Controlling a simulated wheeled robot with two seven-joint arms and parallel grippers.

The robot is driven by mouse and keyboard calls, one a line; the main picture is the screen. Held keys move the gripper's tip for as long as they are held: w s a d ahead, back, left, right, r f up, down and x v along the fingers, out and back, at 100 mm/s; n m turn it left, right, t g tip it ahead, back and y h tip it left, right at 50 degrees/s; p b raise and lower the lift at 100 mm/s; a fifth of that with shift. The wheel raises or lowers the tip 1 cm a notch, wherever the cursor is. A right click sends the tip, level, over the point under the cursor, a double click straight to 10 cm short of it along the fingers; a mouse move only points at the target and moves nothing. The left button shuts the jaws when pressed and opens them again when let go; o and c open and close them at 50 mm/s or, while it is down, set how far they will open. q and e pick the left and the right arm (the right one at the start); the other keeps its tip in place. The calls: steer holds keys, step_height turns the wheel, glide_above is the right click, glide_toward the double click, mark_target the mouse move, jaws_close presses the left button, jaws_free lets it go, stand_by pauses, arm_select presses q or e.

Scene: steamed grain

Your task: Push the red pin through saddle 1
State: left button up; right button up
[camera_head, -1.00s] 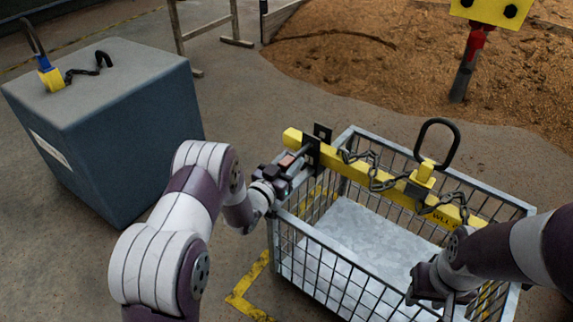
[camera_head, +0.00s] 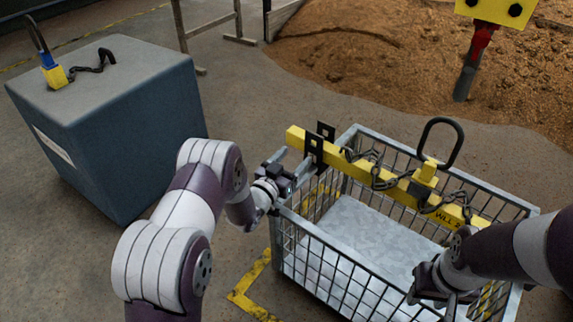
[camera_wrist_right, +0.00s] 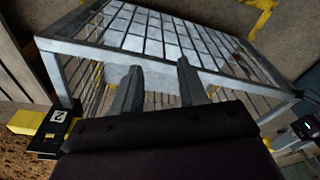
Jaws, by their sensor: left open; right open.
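The yellow beam (camera_head: 355,160) lies across the top of the wire basket. Black saddle plates (camera_head: 318,146) stand around its left end; I take these for saddle 1, but no number is readable there. My left gripper (camera_head: 296,162) is open, with its fingers close to the near side of these plates; contact cannot be told. There a black saddle marked 2 (camera_wrist_right: 58,118) shows at lower left.
The wire basket (camera_head: 318,240) has a bare metal floor. A chain (camera_head: 378,175) and a black ring (camera_head: 459,133) sit on the beam. A blue-grey block (camera_head: 120,110) stands at left. A red hook (camera_head: 481,40) hangs over the grain heap at upper right.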

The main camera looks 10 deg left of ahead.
arm_select(q)
steer(key=r+p+v, duration=0.1)
steer(key=p+v, duration=0.4)
steer(key=v, duration=0.7)
steer(key=s+a+f+n+g+y, duration=0.25)
steer(key=s+f+g+y, duration=0.2)
steer(key=f+g, duration=0.55)
steer(key=s+a+r+g+y+p, duration=0.2)
steer(key=s+a+r+g+p, duration=0.15)
steer(key=s, duration=0.45)
steer(key=s+d+r+n+g+p, duration=0.1)
steer(key=s+d+r+g, duration=0.1)
steer(key=s+r, duration=0.45)
steer(key=s+d+r+n+g+p, duration=0.1)
steer(key=s+d+r+g+p, duration=0.15)
steer(key=r, duration=0.75)
step_height(320, 180, up, 40)
steer(key=w+d+t+p, duration=0.1)
steer(key=t+p, duration=0.1)
steer(key=p, duration=3.5)
steer(key=shift+w+d+m, duration=0.3)
steer(key=shift+m, duration=0.05)
